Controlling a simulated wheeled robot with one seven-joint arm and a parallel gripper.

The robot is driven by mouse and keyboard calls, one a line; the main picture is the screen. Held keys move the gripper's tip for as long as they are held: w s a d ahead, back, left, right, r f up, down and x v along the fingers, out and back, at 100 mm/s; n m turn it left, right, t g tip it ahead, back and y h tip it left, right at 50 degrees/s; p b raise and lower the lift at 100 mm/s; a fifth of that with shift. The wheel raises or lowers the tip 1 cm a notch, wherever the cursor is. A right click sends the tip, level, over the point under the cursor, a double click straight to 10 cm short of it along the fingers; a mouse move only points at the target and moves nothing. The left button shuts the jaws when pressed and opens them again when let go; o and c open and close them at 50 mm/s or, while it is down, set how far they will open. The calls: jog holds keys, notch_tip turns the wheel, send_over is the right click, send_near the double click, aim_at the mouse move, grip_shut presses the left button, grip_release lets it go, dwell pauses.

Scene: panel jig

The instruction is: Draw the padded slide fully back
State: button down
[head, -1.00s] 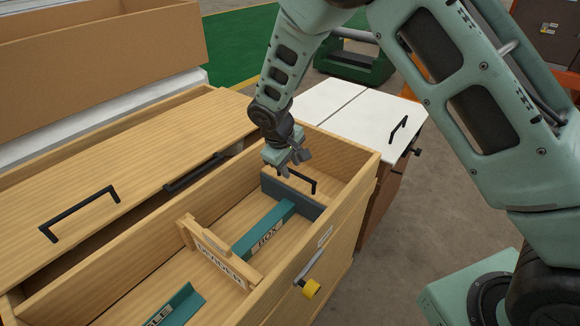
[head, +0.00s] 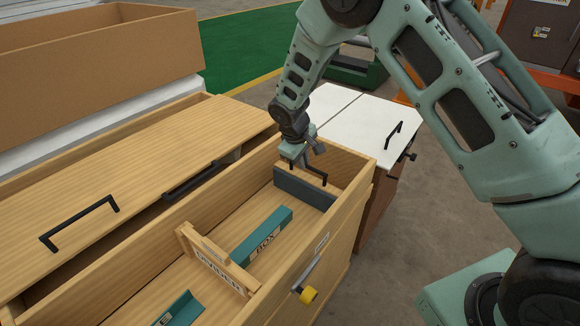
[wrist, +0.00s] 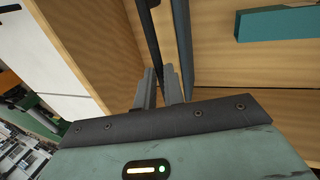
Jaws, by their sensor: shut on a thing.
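The padded slide is a dark grey upright panel (head: 304,189) across the far end of the open wooden box, with a black bar handle (head: 324,177) on its far side. My gripper (head: 311,160) is over the far end of the box. In the wrist view my gripper (wrist: 160,88) is shut on the black handle (wrist: 148,40), with the grey panel (wrist: 182,45) just beside it. A teal block marked BOX (head: 262,236) lies on the box floor, and a clear gap separates it from the panel. The panel's lower far side is hidden.
A wooden divider (head: 215,262) stands near the teal block's other end. Another teal piece (head: 182,310) lies nearer. The box's end wall (head: 345,165) is close behind the gripper. A white-topped cabinet (head: 350,118) stands beyond.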

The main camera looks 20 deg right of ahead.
jog(key=w+d, duration=0.3)
jog(key=d, duration=0.2)
jog(key=shift+w+d+p, duration=0.2)
jog(key=shift+w+p, duration=0.1)
jog(key=shift+p, duration=0.1)
jog(key=shift+r, duration=0.1)
jog(key=c, duration=1.5)
grip_release()
jog(key=shift+w+d, duration=0.1)
jog(key=p+v, duration=0.1)
jog(key=v, duration=1.6)
jog(key=shift+r, duration=0.1)
